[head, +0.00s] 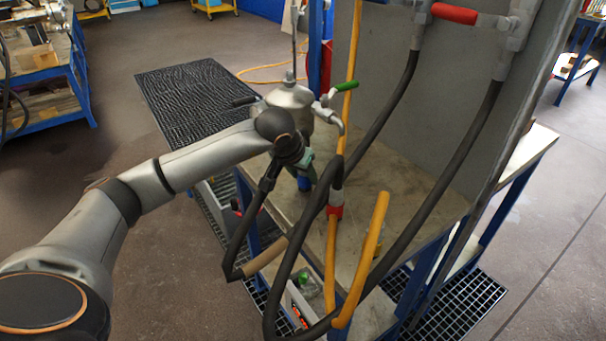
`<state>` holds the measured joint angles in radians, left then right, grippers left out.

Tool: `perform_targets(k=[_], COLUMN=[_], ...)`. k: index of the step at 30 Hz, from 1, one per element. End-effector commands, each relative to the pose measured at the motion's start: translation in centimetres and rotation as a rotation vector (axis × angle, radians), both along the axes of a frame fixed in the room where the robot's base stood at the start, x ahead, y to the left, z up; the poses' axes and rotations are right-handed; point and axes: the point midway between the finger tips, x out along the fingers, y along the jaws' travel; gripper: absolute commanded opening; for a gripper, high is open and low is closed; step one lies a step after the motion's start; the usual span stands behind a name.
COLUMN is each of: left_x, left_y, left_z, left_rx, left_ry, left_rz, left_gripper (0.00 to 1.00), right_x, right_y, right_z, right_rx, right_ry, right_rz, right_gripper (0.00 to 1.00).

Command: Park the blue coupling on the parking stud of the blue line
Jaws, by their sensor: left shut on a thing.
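My left gripper (303,165) is beside the metal vessel, at the near left of the bench. Its fingers are mostly hidden behind its own wrist. A small blue part (304,184), which looks like the blue coupling, shows just below the gripper; the gripper is shut on it. A black hose (246,228) hangs from near the wrist and bends at a tan sleeve (265,258). I cannot pick out the parking stud of the blue line. My right gripper is not in view.
A red coupling (335,209) hangs on a hose right of the gripper. Black and yellow hoses (372,245) loop before the bench (385,195). A grey panel (455,95) stands behind.

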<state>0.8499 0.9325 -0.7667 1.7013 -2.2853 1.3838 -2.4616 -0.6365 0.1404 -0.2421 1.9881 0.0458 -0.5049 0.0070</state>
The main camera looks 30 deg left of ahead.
Motion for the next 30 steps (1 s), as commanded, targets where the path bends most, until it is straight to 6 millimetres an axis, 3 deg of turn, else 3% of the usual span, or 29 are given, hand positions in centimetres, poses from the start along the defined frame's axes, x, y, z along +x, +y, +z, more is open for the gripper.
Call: perform_targets(k=[1,10,20,22,24,30], left_x=[-0.1,-0.1,-0.1,-0.1,-0.7,-2.9], left_y=[0.0,0.0,0.0,0.0,0.0,-0.3], left_z=[-0.2,-0.2,-0.3,-0.2,1.1,5.1], left_rx=[0.001,0.001,0.0,0.0,0.002,0.003], left_ry=[0.005,0.005,0.007,0.007,0.002,0.0], left_rz=[0.0,0.0,0.0,0.0,-0.001,-0.002], left_gripper=[0.49,0.82,0.82,0.82,0.82,0.82], right_x=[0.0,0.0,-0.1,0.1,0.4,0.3], right_y=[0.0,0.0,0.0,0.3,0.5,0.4], right_z=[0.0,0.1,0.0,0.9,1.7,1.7], right_rx=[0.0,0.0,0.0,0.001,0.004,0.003], right_ry=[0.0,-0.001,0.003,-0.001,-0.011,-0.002], right_rz=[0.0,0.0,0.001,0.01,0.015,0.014], right_gripper=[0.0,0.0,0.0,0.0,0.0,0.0])
